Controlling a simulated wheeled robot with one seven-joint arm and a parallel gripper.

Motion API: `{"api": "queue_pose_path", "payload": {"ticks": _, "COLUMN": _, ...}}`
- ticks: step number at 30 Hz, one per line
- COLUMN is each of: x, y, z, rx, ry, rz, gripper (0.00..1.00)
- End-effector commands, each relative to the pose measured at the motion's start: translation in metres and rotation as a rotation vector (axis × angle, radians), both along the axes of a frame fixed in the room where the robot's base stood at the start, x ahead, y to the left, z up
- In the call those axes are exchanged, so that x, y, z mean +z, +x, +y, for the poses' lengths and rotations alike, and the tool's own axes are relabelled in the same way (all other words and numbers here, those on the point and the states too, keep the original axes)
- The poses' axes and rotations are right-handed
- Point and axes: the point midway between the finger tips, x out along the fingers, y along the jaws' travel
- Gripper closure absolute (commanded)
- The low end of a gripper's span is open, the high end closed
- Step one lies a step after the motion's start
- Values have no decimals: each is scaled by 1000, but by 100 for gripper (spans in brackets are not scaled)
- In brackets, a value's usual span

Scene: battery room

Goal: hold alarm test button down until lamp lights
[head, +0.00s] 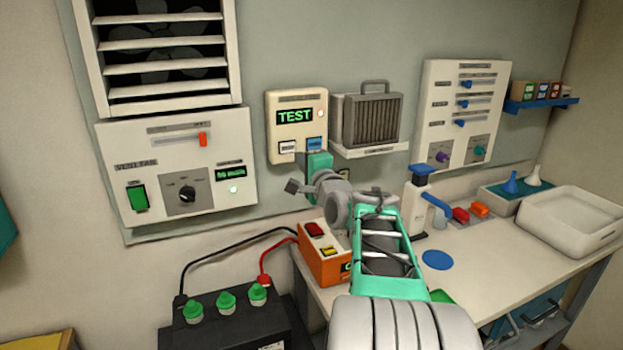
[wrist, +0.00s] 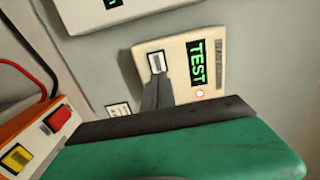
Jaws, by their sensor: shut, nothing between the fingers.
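The cream alarm panel (head: 272,127) hangs on the wall, with a green display (head: 295,116) reading TEST. Its small round lamp (head: 320,113) has a bright pale centre with a red rim and looks lit; it glows in the wrist view too (wrist: 200,93). Below the display are a white button (head: 287,147) and a blue button (head: 314,143); their labels are too small to read. My gripper (wrist: 158,80) is shut and empty, its fingertips at the panel's button row. In the wrist view the white button shows just beyond the tips, and the blue one is hidden behind the fingers. Contact cannot be told.
A vent control panel (head: 170,165) is to the left, a grey heater-like unit (head: 372,120) on a shelf to the right. An orange box (head: 322,265) and a black battery (head: 225,325) with cables sit below.

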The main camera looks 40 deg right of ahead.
Motion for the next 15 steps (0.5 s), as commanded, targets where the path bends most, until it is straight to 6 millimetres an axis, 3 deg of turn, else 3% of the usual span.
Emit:
{"api": "queue_pose_path", "payload": {"ticks": 3, "x": -3, "y": -28, "z": 5, "rx": -4, "ry": -1, "rz": -1, "gripper": 100}}
{"api": "queue_pose_path", "payload": {"ticks": 6, "x": -3, "y": -44, "z": 9, "rx": -4, "ry": 1, "rz": 2, "gripper": 100}}
{"api": "queue_pose_path", "payload": {"ticks": 15, "x": -3, "y": -56, "z": 15, "rx": 1, "ry": 2, "rz": 5, "gripper": 100}}
